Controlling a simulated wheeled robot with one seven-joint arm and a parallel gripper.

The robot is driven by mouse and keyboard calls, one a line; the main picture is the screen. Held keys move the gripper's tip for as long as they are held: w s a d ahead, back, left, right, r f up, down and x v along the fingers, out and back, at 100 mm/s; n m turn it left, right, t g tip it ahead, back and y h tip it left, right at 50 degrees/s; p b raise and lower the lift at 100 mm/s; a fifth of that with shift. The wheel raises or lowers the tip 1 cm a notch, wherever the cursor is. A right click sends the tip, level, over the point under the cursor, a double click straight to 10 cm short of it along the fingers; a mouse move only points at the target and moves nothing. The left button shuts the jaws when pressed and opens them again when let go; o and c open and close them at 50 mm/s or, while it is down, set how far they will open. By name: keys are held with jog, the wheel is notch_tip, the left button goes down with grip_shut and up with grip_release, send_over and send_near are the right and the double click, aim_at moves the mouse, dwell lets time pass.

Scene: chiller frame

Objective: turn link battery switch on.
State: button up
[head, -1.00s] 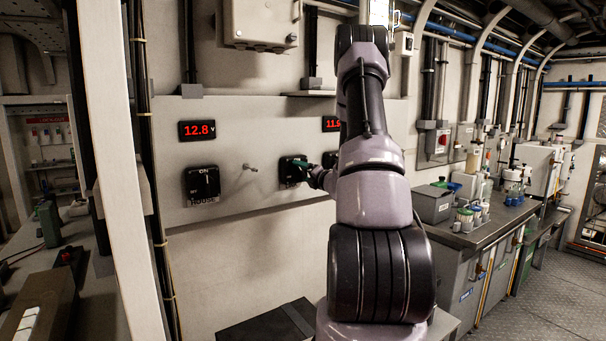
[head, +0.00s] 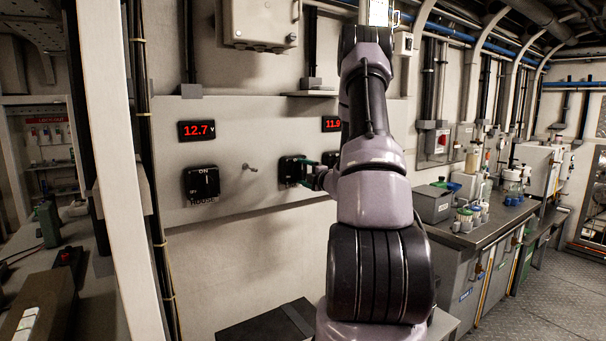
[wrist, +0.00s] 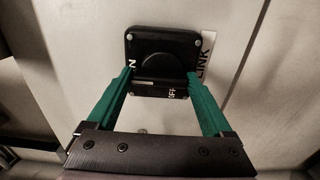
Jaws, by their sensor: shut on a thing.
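The link battery switch (head: 290,169) is a black square plate on the pale panel, right of the house switch. In the wrist view, the link switch (wrist: 161,45) has a round black knob, with an ON mark at its left edge, an OFF mark at its lower edge and a LINK label at its right. My gripper (wrist: 160,78) has its green fingers on either side of the knob, shut on it. In the head view my gripper (head: 310,168) is at the switch's right side, partly hidden by my arm. The knob's exact pointing is too dark to tell.
The house switch (head: 201,184) is left of a small peg (head: 249,168). A red display (head: 197,130) reads 12.7 above the house switch; another display (head: 331,124) is partly covered by my arm. A white post (head: 118,150) stands at left, a workbench (head: 480,235) at right.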

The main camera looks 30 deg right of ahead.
dwell(0.3)
jog(key=o, duration=1.1)
jog(key=shift+o, duration=0.2)
jog(key=s, duration=1.1)
jog(key=shift+d, duration=0.45)
jog(key=shift+w, duration=0.1)
